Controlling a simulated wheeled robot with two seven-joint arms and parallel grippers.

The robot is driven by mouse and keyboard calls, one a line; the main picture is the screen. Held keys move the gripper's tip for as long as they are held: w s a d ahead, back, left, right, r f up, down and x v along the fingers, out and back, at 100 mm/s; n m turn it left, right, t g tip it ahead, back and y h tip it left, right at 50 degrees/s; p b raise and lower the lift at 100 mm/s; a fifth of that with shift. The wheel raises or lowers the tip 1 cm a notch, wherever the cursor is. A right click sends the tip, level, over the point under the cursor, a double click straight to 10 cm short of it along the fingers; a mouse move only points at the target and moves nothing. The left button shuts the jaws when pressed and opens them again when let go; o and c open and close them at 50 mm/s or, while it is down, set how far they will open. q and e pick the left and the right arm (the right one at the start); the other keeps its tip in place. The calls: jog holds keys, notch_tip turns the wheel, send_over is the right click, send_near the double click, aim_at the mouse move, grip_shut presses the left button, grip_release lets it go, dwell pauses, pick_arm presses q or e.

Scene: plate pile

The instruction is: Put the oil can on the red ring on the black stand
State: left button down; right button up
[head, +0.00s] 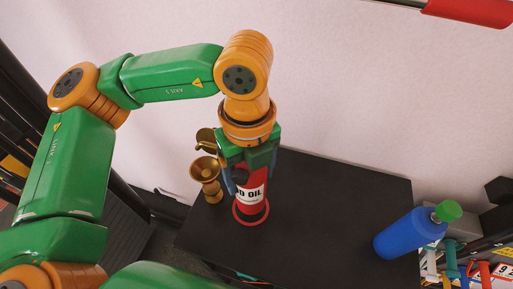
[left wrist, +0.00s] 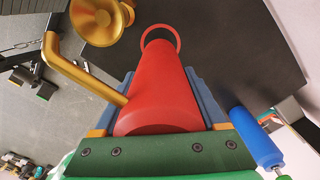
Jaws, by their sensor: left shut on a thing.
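The red oil can (head: 252,203) has a white label reading "OIL" and a gold spout, clear in the left wrist view (left wrist: 75,75). My left gripper (head: 251,177) is shut on the can from above, one finger on each side. The can is about upright over the red ring (head: 250,224) on the black stand (head: 330,215). In the left wrist view, part of the ring (left wrist: 178,38) shows past the can's far end. I cannot tell whether the can touches the stand. My right gripper is not in view.
A brass goblet (head: 207,170) stands close to the left of the can; it also shows in the left wrist view (left wrist: 97,22). A blue bottle with a green cap (head: 410,233) is at the stand's right edge. The stand's middle right is clear. A pale wall (head: 360,80) rises behind.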

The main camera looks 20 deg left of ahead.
pick_arm(q)
jog(key=f, duration=0.4)
jog(key=shift+w+a, duration=0.2)
jog(key=shift+w, duration=0.15)
jog(key=shift+f, duration=0.1)
jog(key=shift+f, duration=0.15)
grip_release()
jog(key=shift+r, duration=0.7)
notch_tip(320, 180, up, 11)
jog(key=shift+r, duration=0.1)
